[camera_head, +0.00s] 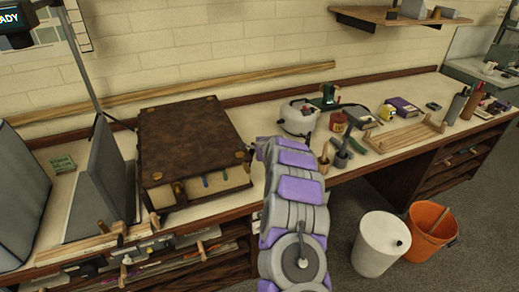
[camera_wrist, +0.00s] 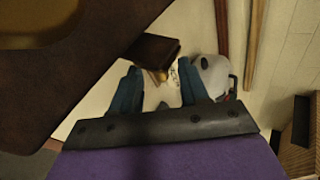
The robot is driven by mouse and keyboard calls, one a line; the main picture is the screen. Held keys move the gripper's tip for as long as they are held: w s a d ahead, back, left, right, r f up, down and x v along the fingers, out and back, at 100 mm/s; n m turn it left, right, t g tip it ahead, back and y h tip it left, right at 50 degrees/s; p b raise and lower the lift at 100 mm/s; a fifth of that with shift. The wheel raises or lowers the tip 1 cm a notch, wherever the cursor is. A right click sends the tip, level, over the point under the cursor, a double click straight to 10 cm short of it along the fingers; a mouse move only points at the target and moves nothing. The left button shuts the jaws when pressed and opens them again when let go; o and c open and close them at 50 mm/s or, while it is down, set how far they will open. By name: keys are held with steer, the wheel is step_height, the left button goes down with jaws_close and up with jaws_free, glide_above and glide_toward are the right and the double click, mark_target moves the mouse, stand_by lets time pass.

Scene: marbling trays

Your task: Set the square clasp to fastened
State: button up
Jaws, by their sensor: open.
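A large case with a brown leather-like lid (camera_head: 190,130) and brass-coloured corners lies on the bench left of my arm. Its lid is down, and small fittings show on its pale front side. I cannot pick out the square clasp or its state for sure. In the wrist view a large brown surface with a brass-coloured piece (camera_wrist: 40,22) fills the left. My gripper (camera_wrist: 158,88) is open, with its two teal fingers apart and nothing held. Beyond the fingertips are a dark brown block (camera_wrist: 152,48) and a small brass-coloured part (camera_wrist: 160,75). The head view does not clearly show my fingers.
A wooden rack (camera_head: 405,134) lies farther right. Grey slanted boards (camera_head: 100,185) stand at left. A white bin (camera_head: 380,243) and an orange bucket (camera_head: 428,225) are on the floor.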

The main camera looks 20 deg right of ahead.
steer(key=shift+s, duration=0.1)
steer(key=p+v, duration=0.1)
steer(key=v, duration=1.6)
